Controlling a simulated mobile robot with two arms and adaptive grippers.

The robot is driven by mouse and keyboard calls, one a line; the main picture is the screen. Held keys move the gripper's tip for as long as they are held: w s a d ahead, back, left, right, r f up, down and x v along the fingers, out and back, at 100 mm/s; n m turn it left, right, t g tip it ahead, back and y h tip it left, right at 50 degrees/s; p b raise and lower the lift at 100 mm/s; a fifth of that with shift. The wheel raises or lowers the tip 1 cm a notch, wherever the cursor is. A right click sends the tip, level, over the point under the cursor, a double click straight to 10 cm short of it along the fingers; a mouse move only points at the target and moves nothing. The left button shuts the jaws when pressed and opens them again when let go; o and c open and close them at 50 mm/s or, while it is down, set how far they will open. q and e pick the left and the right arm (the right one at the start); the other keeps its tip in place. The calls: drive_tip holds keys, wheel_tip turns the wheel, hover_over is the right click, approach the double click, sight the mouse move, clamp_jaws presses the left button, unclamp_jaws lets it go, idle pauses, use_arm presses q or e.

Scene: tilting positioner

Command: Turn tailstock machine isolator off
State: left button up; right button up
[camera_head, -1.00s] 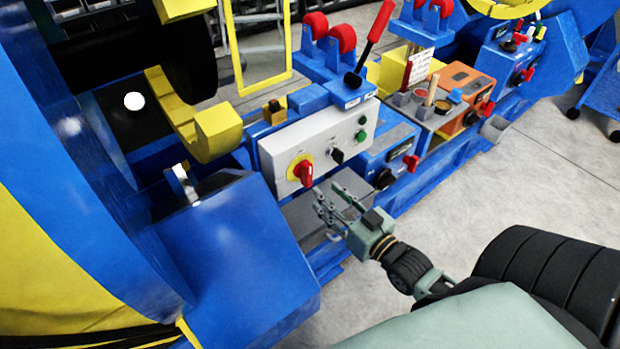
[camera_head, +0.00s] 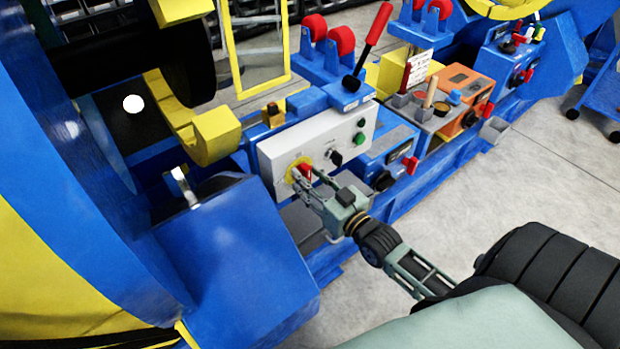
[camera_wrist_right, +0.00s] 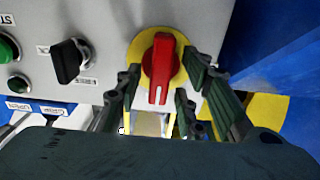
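The isolator is a red rotary handle (camera_wrist_right: 159,70) on a yellow round plate (camera_wrist_right: 179,76), set in the left part of a light grey control panel (camera_head: 278,150). In the right wrist view the handle's white mark points down the picture, toward the gripper. My right gripper (camera_wrist_right: 162,98) is open, with its fingers on both sides of the handle and a gap on each side. In the head view the right gripper (camera_head: 308,185) partly covers the handle (camera_head: 305,171). My left gripper is not in view.
A black selector switch (camera_wrist_right: 70,61) and a green button (camera_wrist_right: 8,47) sit beside the isolator on the same panel. A blue housing (camera_head: 235,250) stands close on the left. A red-handled lever (camera_head: 370,42) rises above the panel.

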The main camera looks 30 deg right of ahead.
drive_tip(key=c, duration=0.5)
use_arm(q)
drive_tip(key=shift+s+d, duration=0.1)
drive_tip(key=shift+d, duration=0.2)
use_arm(e)
clamp_jaws()
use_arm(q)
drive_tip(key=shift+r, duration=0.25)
use_arm(e)
drive_tip(key=shift+n, duration=0.4)
drive_tip(key=n+p, duration=0.2)
drive_tip(key=shift+a+n, duration=0.15)
drive_tip(key=shift+n, duration=0.25)
use_arm(q)
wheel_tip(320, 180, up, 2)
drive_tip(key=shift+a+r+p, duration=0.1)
drive_tip(key=shift+p, duration=0.25)
use_arm(e)
drive_tip(key=n, duration=0.9)
drive_tip(key=f+n, duration=0.1)
drive_tip(key=n, duration=0.4)
drive_tip(key=shift+a, duration=0.25)
drive_tip(key=shift+n, duration=0.4)
